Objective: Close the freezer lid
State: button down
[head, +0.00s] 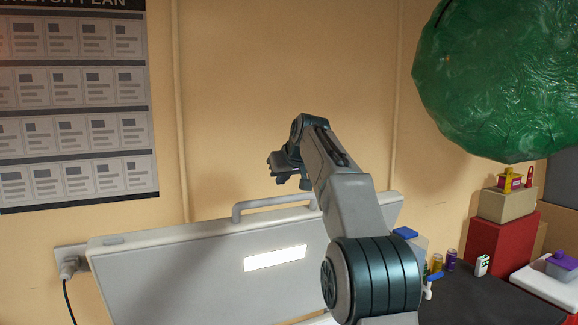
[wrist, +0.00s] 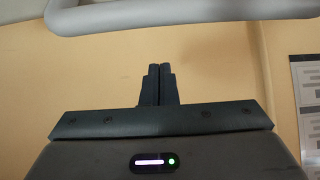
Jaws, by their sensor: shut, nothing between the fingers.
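The freezer lid (head: 190,270) stands raised and tilted back near the wall in the head view, with a bright lit strip on its inner face. Its grey bar handle (head: 270,206) runs along the upper edge. My gripper (head: 276,172) is above the handle, close to the wall, and partly hidden by my arm. In the wrist view my gripper (wrist: 160,72) has its fingers together and empty. The handle (wrist: 180,18) crosses the top of that view, apart from the fingertips. The freezer body is mostly hidden below the picture and behind my arm.
A dark surface (head: 455,300) at the lower right holds cans and small boxes, with stacked boxes (head: 500,245) beyond. A plug and cable (head: 68,268) are on the wall left of the lid. A poster (head: 75,100) hangs upper left.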

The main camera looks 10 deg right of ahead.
jog(key=shift+s+d+f+b, duration=0.2)
jog(key=shift+s+f+b, duration=0.25)
jog(key=shift+s, duration=0.4)
jog(key=shift+s+d+f+b, duration=0.15)
jog(key=shift+s+f+b, duration=0.2)
jog(key=shift+s+f, duration=0.35)
jog(key=shift+s, duration=0.2)
